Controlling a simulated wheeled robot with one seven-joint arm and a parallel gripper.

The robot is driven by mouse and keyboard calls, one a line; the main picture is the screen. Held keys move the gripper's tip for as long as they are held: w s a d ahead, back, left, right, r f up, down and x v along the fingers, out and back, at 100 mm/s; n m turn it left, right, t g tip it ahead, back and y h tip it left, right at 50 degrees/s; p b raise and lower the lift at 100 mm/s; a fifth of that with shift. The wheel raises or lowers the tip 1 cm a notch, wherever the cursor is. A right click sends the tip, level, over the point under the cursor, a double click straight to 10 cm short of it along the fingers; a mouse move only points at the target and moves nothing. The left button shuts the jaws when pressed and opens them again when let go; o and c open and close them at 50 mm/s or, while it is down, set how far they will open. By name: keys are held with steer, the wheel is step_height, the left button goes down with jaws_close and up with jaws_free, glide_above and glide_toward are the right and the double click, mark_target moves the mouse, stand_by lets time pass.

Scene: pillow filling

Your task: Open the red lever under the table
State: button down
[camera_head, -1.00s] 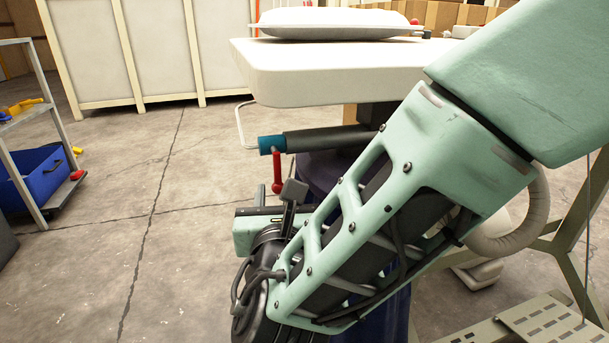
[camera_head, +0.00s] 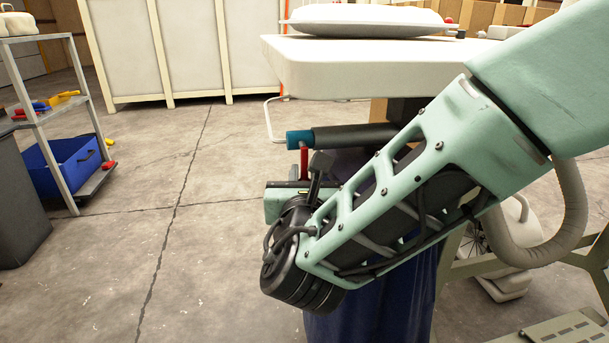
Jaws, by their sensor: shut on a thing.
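The red lever (camera_head: 304,160) hangs down from the blue valve (camera_head: 299,140) at the end of a dark pipe under the white table (camera_head: 350,75). Only its upper part shows; its lower end is hidden behind my gripper. My gripper (camera_head: 311,176) is at the lever's lower end, below the blue valve. It is shut on the lever, though the fingers are mostly hidden by the gripper body and wrist.
A white pillow (camera_head: 365,20) lies on the table. A thin white hose (camera_head: 270,118) loops beside the valve. A dark blue cloth (camera_head: 385,285) hangs below the pipe. A shelf with a blue bin (camera_head: 62,168) stands at left. The floor between is clear.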

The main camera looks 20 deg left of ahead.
steer(key=shift+f, duration=0.1)
steer(key=s+a+r+m+g+b, duration=0.1)
steer(key=m+b, duration=0.3)
steer(key=b, duration=0.1)
steer(key=s+a+m+g+b, duration=0.1)
steer(key=m+b, duration=0.3)
steer(key=b, duration=0.1)
steer(key=s+a+r+m+g+y+b, duration=0.1)
steer(key=a+m+b, duration=0.1)
steer(key=m+b, duration=0.2)
steer(key=shift+r+b, duration=0.3)
steer(key=shift+b, duration=0.8)
steer(key=shift+a+r, duration=0.1)
steer(key=shift+r, duration=0.2)
steer(key=c, duration=1.4)
jaws_free()
steer(key=shift+a, duration=0.15)
steer(key=shift+w, duration=0.15)
steer(key=shift+d, duration=0.2)
